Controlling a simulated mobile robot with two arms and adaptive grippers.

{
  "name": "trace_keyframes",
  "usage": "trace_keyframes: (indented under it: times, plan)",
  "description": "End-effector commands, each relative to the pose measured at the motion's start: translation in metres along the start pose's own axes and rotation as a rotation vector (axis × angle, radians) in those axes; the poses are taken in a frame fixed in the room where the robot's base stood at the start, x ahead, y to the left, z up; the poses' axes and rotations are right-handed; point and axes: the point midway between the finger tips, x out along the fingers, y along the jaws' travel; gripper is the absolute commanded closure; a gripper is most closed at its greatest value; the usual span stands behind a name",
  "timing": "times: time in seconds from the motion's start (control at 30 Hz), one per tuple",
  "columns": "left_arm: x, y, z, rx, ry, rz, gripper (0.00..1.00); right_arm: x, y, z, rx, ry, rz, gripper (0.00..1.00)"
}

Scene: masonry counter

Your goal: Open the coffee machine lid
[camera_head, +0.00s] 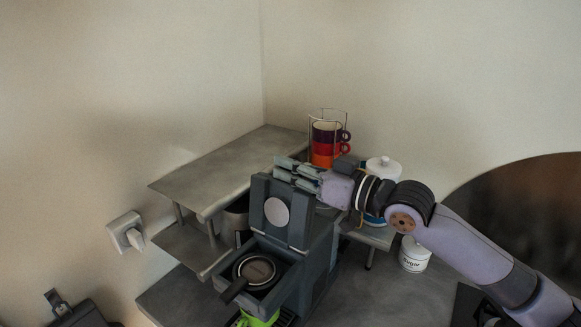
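The coffee machine (321,262) is a blue-grey box on the counter in the middle of the head view. Its lid (297,236) stands upright at the back, with a pale round disc on its inner face. Below and in front of it is an open top with a dark round part and handle (257,270). My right gripper (284,168) is at the lid's top edge, coming from the right. Its fingers look spread, with nothing clearly between them; whether they touch the lid is unclear. My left gripper is out of view.
A grey shelf (222,171) stands behind and left of the machine. A white canister (413,256) stands right, under my arm. A green item (258,319) is below the machine's front.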

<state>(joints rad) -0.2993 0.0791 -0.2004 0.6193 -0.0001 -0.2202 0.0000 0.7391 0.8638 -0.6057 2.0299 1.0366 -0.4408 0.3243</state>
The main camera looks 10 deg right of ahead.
Motion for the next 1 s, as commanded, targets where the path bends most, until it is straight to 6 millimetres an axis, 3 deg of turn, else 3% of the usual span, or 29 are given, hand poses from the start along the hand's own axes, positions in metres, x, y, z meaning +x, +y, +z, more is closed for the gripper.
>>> trace_keyframes:
  times: [0.13,0.83,1.0]
  plan:
    - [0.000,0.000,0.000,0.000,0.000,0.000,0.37,0.000,0.000,0.000,0.000,0.000,0.000,1.00]
    - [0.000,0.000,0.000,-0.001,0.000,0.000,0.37,0.000,0.000,0.000,-0.004,0.000,0.001,1.00]
    - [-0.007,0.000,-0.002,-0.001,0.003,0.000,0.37,0.000,-0.012,-0.004,-0.144,-0.002,-0.001,1.00]
